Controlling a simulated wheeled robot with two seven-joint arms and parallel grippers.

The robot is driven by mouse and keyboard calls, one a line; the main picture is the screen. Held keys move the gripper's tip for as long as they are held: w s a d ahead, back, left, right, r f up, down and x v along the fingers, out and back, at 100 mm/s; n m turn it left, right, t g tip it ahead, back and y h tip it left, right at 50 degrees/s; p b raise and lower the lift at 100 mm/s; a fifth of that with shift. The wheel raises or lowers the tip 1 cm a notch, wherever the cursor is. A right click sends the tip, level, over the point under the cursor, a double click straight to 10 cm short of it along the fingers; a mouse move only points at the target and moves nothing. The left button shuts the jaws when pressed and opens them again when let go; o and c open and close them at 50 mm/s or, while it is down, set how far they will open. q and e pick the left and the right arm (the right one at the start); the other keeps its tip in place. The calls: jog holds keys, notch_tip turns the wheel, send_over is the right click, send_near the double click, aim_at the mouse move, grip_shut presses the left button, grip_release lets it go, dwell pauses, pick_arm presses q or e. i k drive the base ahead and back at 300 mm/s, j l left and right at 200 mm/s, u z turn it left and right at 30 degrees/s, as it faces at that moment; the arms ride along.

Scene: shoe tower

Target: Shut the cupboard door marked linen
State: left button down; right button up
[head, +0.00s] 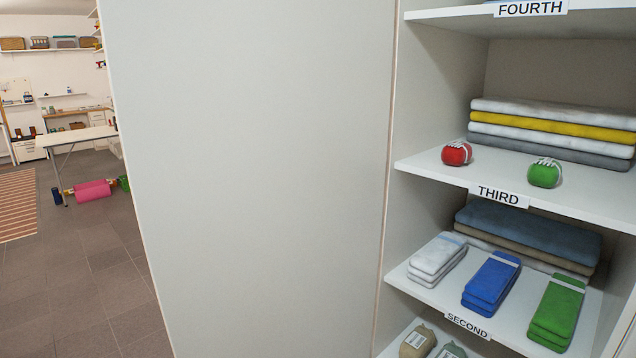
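A large plain white panel (250,180) fills the middle of the head view, upright beside the open shelves; it looks like a cupboard door standing open or a cupboard side, and I cannot tell which. No linen label shows on it. The open cupboard on the right has white shelves marked FOURTH (531,9), THIRD (499,195) and SECOND (467,326). Folded cloths (550,130) and a red shoe-like ball (456,153) and a green one (544,173) are on the third shelf. Neither of my grippers is in view.
Folded blue cloths (491,283), green cloths (557,312) and white cloths (437,259) lie on the second shelf. Grey tiled floor (75,270) is clear at the left. A white table (75,137) and a pink roll (92,190) are farther back.

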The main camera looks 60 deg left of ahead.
aim_at(253, 134)
jog(key=k+j, duration=0.9)
jog(key=k, duration=0.15)
jog(key=j, duration=1.95)
jog(key=i+j, duration=0.1)
jog(key=j, duration=0.2)
